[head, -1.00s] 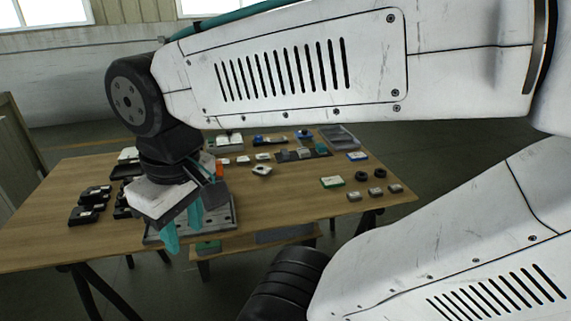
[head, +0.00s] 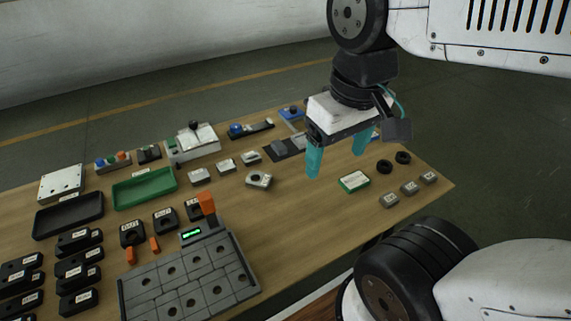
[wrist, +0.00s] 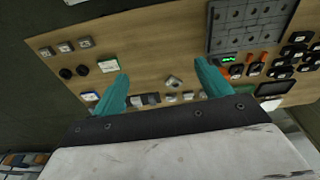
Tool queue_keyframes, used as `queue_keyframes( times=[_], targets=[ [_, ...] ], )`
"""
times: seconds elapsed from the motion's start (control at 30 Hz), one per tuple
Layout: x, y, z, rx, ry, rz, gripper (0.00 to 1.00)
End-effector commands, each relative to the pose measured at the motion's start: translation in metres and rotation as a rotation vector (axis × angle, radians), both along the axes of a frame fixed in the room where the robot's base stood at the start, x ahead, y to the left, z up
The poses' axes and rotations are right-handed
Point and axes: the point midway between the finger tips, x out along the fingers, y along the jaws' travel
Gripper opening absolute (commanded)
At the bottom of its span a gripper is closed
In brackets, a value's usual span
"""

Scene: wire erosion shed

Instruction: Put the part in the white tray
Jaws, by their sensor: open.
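A small silvery part with a round hole (head: 258,180) lies on the wooden table, left of my gripper in the head view. I cannot be sure it is the task's part. It also shows in the wrist view (wrist: 173,81), between and beyond the fingertips. My gripper (head: 337,157) hangs above the table's right half, its teal fingers apart with nothing between them. In the wrist view the fingers (wrist: 161,69) are spread too. No clearly white tray can be picked out; my gripper and wrist hide some of the table's back right.
A green tray (head: 118,195) and a black tray (head: 45,226) lie at the left, by a white holed plate (head: 62,183). A green-edged white box (head: 354,181) lies right of centre. Bare wood shows mid-table.

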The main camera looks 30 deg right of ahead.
Motion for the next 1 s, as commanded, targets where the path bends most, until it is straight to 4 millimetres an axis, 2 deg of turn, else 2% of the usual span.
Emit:
queue_keyframes(
  times=[0.17, 0.37, 0.57, 0.7, 0.9, 1.0],
  targets=[
    [0.043, 0.002, -0.006, -0.027, 0.025, 0.280, 0.91],
    [0.122, 0.001, -0.033, -0.069, 0.051, 0.801, 0.91],
    [0.199, 0.006, -0.086, -0.099, 0.068, 1.349, 0.91],
    [0.244, 0.011, -0.135, -0.113, 0.072, 1.721, 0.91],
    [0.285, 0.017, -0.198, -0.124, 0.068, 2.125, 0.91],
    [0.295, 0.019, -0.217, -0.128, 0.064, 2.241, 0.91]
  ],
)
